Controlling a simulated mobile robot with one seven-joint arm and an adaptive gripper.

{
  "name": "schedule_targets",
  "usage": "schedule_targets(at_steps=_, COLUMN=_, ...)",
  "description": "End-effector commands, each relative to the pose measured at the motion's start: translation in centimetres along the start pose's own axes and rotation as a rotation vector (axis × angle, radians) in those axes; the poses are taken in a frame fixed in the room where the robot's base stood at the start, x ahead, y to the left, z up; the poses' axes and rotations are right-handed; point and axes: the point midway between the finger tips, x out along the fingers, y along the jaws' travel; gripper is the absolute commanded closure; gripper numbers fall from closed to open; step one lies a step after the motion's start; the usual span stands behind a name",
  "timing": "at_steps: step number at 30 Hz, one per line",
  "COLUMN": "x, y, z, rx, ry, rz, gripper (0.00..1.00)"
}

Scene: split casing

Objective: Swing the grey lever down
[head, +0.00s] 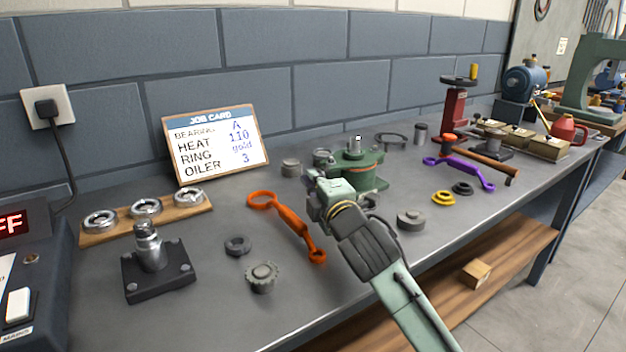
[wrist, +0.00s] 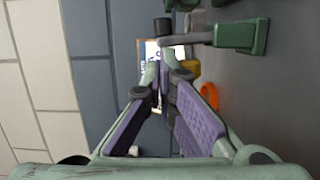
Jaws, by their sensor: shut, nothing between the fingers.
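The green casing (head: 362,172) stands on the bench, partly hidden behind my arm in the head view. A short grey metal post rises from its top. In the wrist view, the green casing (wrist: 240,36) is at the upper right. A grey bar that looks like the lever (wrist: 190,39) runs left from it, away from the bench, so it appears raised. My gripper (wrist: 164,66) is shut and empty. Its fingertips appear just below the bar in that picture; I cannot tell whether they touch it. In the head view my arm hides the fingertips.
An orange wrench (head: 290,222) lies left of my gripper. A job card (head: 221,145) leans on the wall. A ring rack (head: 150,222) and a black-based post (head: 158,278) stand at left. A purple wrench (head: 461,171) and yellow ring (head: 443,198) lie at right.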

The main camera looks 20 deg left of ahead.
Motion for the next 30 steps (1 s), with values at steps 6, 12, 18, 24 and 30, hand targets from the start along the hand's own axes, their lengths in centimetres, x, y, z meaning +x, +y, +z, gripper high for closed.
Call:
schedule_targets(at_steps=6, x=0.2, y=0.7, z=0.8, rx=0.125, ry=-0.002, rz=-0.03, gripper=1.0)
schedule_targets(at_steps=12, x=0.5, y=1.2, z=1.8, rx=0.301, ry=-0.001, rz=-0.075, gripper=1.0)
schedule_targets(at_steps=18, x=0.8, y=1.5, z=3.0, rx=0.487, ry=-0.001, rz=-0.122, gripper=1.0)
schedule_targets(at_steps=24, x=1.1, y=1.5, z=4.1, rx=0.672, ry=0.0, rz=-0.168, gripper=1.0)
schedule_targets(at_steps=30, x=1.4, y=1.2, z=5.3, rx=0.857, ry=-0.001, rz=-0.215, gripper=1.0)
